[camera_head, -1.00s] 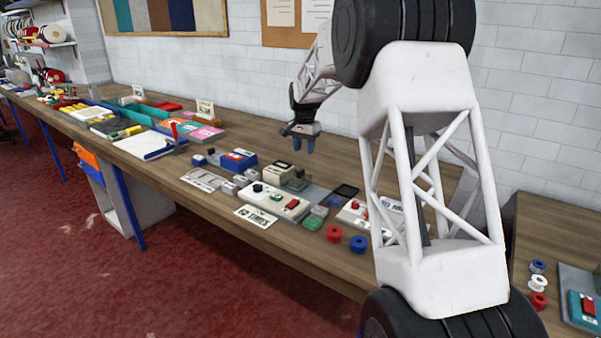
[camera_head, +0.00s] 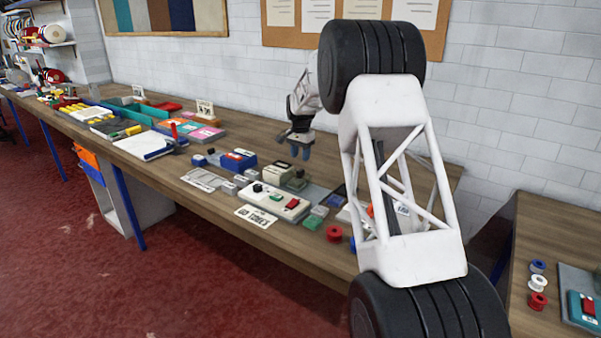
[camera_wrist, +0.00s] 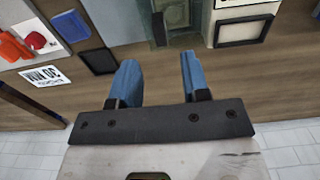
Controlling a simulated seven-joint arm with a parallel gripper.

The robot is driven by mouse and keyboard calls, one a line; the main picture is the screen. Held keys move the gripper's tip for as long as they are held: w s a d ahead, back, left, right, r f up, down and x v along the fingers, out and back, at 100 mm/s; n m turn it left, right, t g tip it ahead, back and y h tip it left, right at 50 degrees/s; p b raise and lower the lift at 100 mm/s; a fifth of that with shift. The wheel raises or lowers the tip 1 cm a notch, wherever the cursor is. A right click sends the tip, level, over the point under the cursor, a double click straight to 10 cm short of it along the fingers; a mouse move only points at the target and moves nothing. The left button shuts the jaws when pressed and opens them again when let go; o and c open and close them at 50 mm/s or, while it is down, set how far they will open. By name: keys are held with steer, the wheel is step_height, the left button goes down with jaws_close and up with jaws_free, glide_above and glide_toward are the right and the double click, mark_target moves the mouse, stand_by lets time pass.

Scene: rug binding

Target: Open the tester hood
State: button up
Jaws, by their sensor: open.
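The tester appears to be the beige unit (camera_head: 276,172) with a grey-green, see-through-looking box beside it, which I take as the hood (camera_head: 298,181). The hood looks down over its base. In the wrist view the greenish box (camera_wrist: 184,28) is at the top centre, beyond my fingertips, with a beige unit (camera_wrist: 242,10) to its right. My gripper (camera_head: 301,151) hangs above and behind the hood in the head view. Its two blue fingers (camera_wrist: 158,62) are apart, with nothing between them. No contact with the hood shows.
A white control box (camera_head: 275,202) with a red switch stands in front of the tester. A dark shallow tray (camera_wrist: 98,59) and a printed label card (camera_wrist: 46,76) lie left in the wrist view. A red spool (camera_head: 334,233) is near the bench front. The wall is behind.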

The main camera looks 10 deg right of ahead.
mark_target(301, 170)
steer(key=shift+f, duration=3.85)
jaws_close()
